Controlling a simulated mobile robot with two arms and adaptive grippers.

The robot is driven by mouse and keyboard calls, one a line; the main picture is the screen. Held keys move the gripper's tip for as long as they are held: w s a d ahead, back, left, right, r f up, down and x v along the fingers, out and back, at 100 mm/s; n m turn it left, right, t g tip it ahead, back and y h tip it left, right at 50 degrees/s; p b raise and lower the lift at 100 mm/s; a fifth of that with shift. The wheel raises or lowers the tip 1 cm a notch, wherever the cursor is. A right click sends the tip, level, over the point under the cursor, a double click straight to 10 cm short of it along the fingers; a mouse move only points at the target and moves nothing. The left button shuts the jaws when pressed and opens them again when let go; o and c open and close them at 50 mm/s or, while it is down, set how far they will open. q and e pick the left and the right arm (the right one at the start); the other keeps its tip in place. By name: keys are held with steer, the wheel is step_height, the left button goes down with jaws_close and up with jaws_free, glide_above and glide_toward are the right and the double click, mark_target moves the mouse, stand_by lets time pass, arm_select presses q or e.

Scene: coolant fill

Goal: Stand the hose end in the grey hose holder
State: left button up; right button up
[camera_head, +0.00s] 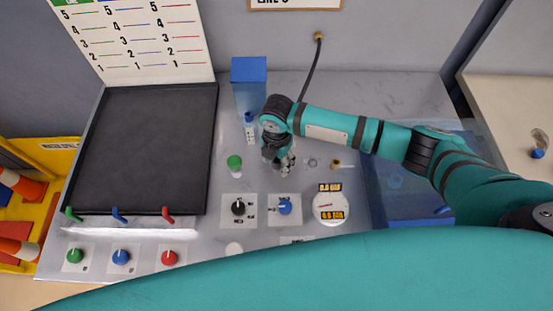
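The black hose (311,72) hangs from a brass fitting on the back wall and runs down behind my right arm. Its lower part is hidden there, so I cannot tell where the hose end is. A small brass-coloured piece (336,164) shows on the panel right of my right gripper, and a small grey ring (311,162) lies between them. I cannot tell for sure which is the hose holder. My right gripper (284,165) points down over the panel; its fingers are small and partly hidden, and whether they hold anything is unclear. My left gripper is out of view.
A blue block (249,84) and a blue-capped vial (249,125) stand left of the gripper, with a green-capped item (235,163) nearby. A blue transparent bin (400,190) is under my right arm. A black panel (145,150) fills the left.

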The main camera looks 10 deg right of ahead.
mark_target(277, 159)
step_height(277, 159, up, 12)
stand_by(0.7)
steer(key=shift+s, duration=0.1)
stand_by(0.4)
